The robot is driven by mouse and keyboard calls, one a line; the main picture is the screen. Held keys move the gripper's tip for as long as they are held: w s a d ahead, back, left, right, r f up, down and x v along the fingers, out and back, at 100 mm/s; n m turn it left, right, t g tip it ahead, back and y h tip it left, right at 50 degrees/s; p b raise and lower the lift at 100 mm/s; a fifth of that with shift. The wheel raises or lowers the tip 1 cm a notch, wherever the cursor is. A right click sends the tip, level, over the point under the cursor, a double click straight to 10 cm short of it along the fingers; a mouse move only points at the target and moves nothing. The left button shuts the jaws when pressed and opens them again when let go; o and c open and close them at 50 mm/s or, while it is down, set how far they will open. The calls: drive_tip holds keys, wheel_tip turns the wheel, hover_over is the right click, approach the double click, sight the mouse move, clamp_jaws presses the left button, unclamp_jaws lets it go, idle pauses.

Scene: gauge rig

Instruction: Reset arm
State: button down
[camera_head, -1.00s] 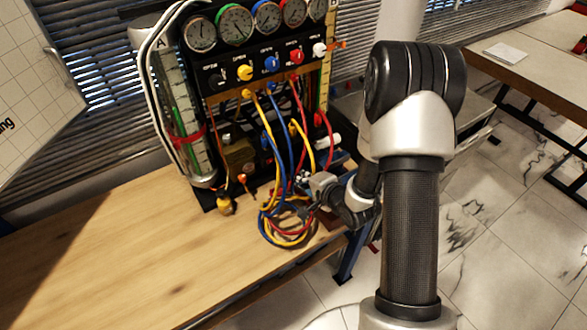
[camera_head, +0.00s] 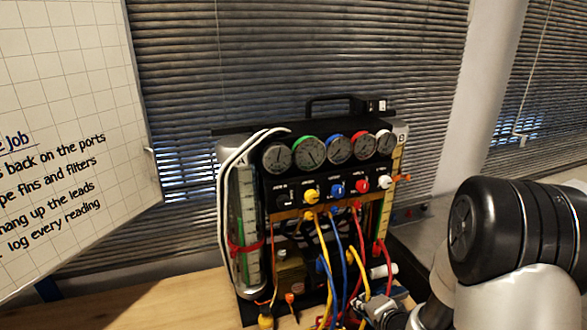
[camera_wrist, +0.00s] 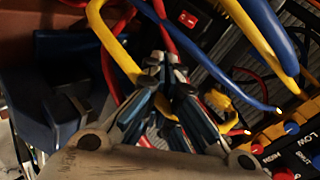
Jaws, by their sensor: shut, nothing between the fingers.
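My gripper (camera_head: 382,310) shows at the bottom of the head view, in front of the lower right of the gauge rig and partly cut off by the frame edge. In the wrist view my gripper (camera_wrist: 165,68) has its fingertips together with nothing between them. Yellow (camera_wrist: 112,42), red (camera_wrist: 172,30) and blue (camera_wrist: 268,35) hoses pass close around and beyond the fingers. Whether any hose touches them I cannot tell. My arm fills the lower right of the head view.
The gauge rig (camera_head: 270,188) stands on the wooden table (camera_head: 150,305), with several dials and coloured knobs. Its hoses (camera_head: 342,250) hang down the front towards my gripper. A whiteboard (camera_head: 60,110) is at left, and blinds (camera_head: 300,60) are behind. The table left of the rig looks clear.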

drive_tip(key=s+d+r+n+g+h, duration=0.1)
drive_tip(key=s+r+n+h, duration=0.2)
drive_tip(key=r, duration=0.4)
drive_tip(key=s+r+n+g, duration=0.2)
drive_tip(key=s+r+n, duration=0.1)
drive_tip(key=s+r, duration=0.35)
drive_tip(key=s+a+r+n+g, duration=0.1)
drive_tip(key=s+a+r+n, duration=0.2)
drive_tip(key=s, duration=0.6)
drive_tip(key=s+a+r+n+g+y, duration=0.1)
drive_tip(key=s+a+r+n, duration=0.2)
drive_tip(key=s, duration=0.7)
drive_tip(key=shift+s+r+g, duration=0.2)
drive_tip(key=shift+r+g, duration=0.2)
drive_tip(key=shift+r, duration=0.25)
